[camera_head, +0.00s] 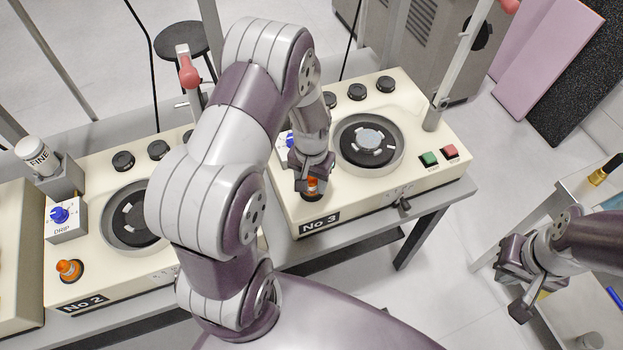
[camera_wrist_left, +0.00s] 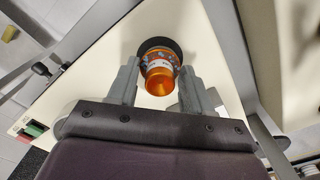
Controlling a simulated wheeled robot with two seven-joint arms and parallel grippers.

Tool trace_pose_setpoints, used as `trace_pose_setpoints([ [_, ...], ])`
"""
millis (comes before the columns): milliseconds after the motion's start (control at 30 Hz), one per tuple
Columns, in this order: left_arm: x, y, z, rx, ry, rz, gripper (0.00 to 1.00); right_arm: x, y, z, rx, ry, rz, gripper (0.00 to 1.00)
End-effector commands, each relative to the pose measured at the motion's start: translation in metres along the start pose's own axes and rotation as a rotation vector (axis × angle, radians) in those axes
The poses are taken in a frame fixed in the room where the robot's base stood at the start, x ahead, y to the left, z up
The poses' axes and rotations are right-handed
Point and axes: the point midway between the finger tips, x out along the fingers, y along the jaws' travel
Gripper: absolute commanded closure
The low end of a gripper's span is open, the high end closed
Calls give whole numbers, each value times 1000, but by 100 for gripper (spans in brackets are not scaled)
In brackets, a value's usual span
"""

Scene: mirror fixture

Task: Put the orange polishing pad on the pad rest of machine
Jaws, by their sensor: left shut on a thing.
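The orange polishing pad (camera_head: 312,187) is at the front left corner of the cream machine marked No 3 (camera_head: 440,178), mostly hidden by my left gripper (camera_head: 313,184). In the left wrist view the orange pad (camera_wrist_left: 159,78) stands between the two grey fingers of the left gripper (camera_wrist_left: 158,88), which is shut on it. A dark round pad rest (camera_wrist_left: 158,46) shows right behind the pad. I cannot tell whether pad and rest touch. My right gripper (camera_head: 524,292) is away at the lower right; its jaw opening is unclear.
Machine No 2 (camera_head: 110,278) stands to the left with another orange piece (camera_head: 69,269) on a dark round seat. A blue drip knob (camera_head: 290,141) is close behind my left gripper. The turntable (camera_head: 368,140), green button (camera_head: 428,159) and red button (camera_head: 449,151) are to its right.

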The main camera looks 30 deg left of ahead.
Motion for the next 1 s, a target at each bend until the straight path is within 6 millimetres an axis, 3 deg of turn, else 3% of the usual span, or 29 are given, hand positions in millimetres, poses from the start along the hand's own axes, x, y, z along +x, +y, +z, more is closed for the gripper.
trace_pose_setpoints([
  [100,12,0,0,0,0,0,84,-4,0,0,0,0,0,100],
  [467,18,0,-1,0,2,0,84,0,0,0,0,0,0,100],
  [500,17,0,-1,0,2,0,37,-1,0,0,0,0,0,100],
  [533,17,0,-1,0,2,0,27,-1,0,0,0,0,0,100],
  [833,15,0,-1,0,2,0,25,-3,0,0,0,0,0,100],
  [1000,-9,0,-2,0,9,-1,25,2,0,0,0,0,0,100],
])
